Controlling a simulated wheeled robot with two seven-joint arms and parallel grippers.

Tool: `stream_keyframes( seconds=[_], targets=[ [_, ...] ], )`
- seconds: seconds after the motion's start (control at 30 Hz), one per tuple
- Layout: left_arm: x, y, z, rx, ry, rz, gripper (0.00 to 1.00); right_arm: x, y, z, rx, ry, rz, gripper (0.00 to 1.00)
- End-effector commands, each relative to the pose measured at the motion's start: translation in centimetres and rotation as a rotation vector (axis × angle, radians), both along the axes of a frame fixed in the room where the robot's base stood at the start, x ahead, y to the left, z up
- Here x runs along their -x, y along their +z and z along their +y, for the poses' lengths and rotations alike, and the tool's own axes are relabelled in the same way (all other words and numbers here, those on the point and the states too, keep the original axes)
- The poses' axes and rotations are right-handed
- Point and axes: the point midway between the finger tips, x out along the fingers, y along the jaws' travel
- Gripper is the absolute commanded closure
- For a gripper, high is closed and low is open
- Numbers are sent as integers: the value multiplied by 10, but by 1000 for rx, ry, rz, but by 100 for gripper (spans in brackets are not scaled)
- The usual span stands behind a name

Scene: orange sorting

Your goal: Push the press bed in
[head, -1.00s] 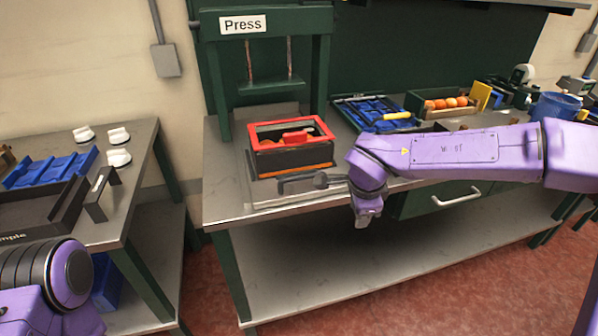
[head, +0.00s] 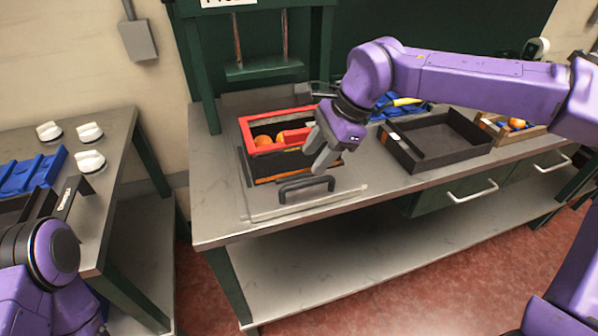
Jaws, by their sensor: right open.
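The press (head: 262,70) is a green frame at the back of the bench, with its plate raised. The press bed (head: 268,208) is a flat metal slab sticking out in front of the frame, with a dark handle (head: 306,187) at its front edge. A black box with a red rim (head: 250,130) sits on the bed and holds oranges (head: 263,141). My right gripper (head: 318,152) is open at the box's right side, above and behind the handle; I cannot tell whether it touches the box. My left arm shows at the lower left, but its gripper is out of view.
A black empty tray (head: 436,158) lies to the right on the bench. Beyond it is a wooden crate (head: 492,127) with fruit. A blue tray with a yellow-handled tool (head: 408,102) is partly hidden behind my right arm. A side table (head: 112,165) with white knobs stands at the left.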

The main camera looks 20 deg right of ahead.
Motion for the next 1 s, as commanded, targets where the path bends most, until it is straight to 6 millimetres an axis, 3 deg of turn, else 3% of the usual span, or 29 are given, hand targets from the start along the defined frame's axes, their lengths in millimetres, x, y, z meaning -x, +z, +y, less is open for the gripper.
stream_keyframes(
  seconds=[0.3, 0.43, 0.7, 0.83, 1.0],
  targets=[
    [0, 6, 0, 0, 0, 0, 2, -9, -60, 21, 2, -9, 2, 58],
    [0, 7, 0, -1, 0, -1, 2, -12, -71, 26, 0, -9, 0, 58],
    [0, 7, 0, -1, 0, -1, 2, -12, -73, 28, -1, -8, -1, 58],
    [0, 7, 0, -1, 0, -1, 2, -12, -73, 28, -1, -8, 0, 100],
    [0, 7, 0, -1, 0, -1, 2, -13, -73, 28, -1, -8, 0, 100]
  ],
)
